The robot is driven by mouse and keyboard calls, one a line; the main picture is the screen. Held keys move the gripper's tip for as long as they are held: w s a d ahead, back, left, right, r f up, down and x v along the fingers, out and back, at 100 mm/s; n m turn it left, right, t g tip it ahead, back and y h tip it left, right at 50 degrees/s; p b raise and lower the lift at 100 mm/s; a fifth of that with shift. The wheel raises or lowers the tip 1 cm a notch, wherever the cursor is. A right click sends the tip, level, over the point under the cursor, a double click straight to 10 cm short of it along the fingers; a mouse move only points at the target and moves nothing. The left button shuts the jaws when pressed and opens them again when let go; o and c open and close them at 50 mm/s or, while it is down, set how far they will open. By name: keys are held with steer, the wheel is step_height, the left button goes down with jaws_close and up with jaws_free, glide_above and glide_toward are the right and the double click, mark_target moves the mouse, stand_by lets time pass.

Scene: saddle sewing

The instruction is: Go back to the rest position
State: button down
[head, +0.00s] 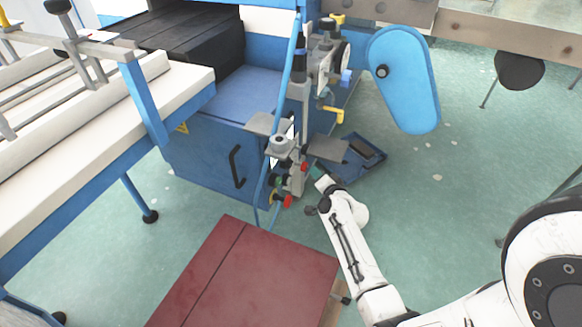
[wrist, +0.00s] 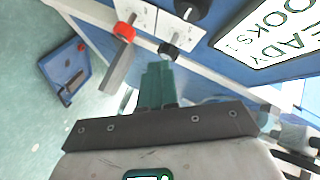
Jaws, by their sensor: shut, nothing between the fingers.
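My gripper (wrist: 158,72) shows in the wrist view as teal fingers closed together, with nothing between them. Its fingertips point at the front of the blue machine, close to a black knob (wrist: 168,51). A red knob (wrist: 124,32) on a grey lever sits to the left, and another black knob (wrist: 188,9) is above. In the head view my gripper (head: 323,182) is at the end of my white arm, just right of the machine's control column (head: 289,170). I cannot tell whether the fingers touch anything.
A blue tray (head: 352,158) lies on the green floor right of the machine (head: 205,165). A dark red tabletop (head: 240,275) stands in front, left of my arm. A white sign with lettering (wrist: 268,32) is on the machine. The floor to the right is mostly clear.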

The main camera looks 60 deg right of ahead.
stand_by(0.8)
steer(key=a+n+g+y, duration=0.1)
steer(key=a+n+y, duration=0.2)
steer(key=a, duration=0.6)
steer(key=a+f+n+g+y, duration=0.1)
steer(key=a+n+y, duration=0.2)
steer(key=a+n, duration=0.2)
steer(key=a+f+n+g+y, duration=0.1)
steer(key=a+n+y, duration=0.3)
steer(key=a, duration=0.8)
steer(key=shift+s+a+n+g, duration=0.1)
steer(key=shift+a+n+g, duration=0.2)
steer(key=shift+n+g, duration=0.2)
steer(key=s+a+n+g, duration=0.1)
steer(key=s, duration=0.1)
steer(key=s+a+n+g, duration=0.1)
steer(key=a, duration=0.1)
steer(key=s+a+r+n, duration=0.1)
steer(key=s+a, duration=0.1)
steer(key=shift+s+g, duration=0.35)
steer(key=shift+g, duration=0.05)
steer(key=s+a+r+n+g, duration=0.3)
steer(key=s+r+g, duration=0.1)
steer(key=s, duration=0.6)
step_height(320, 180, up, 21)
steer(key=p, duration=2.1)
steer(key=shift+w, duration=0.35)
steer(key=shift+r, duration=0.1)
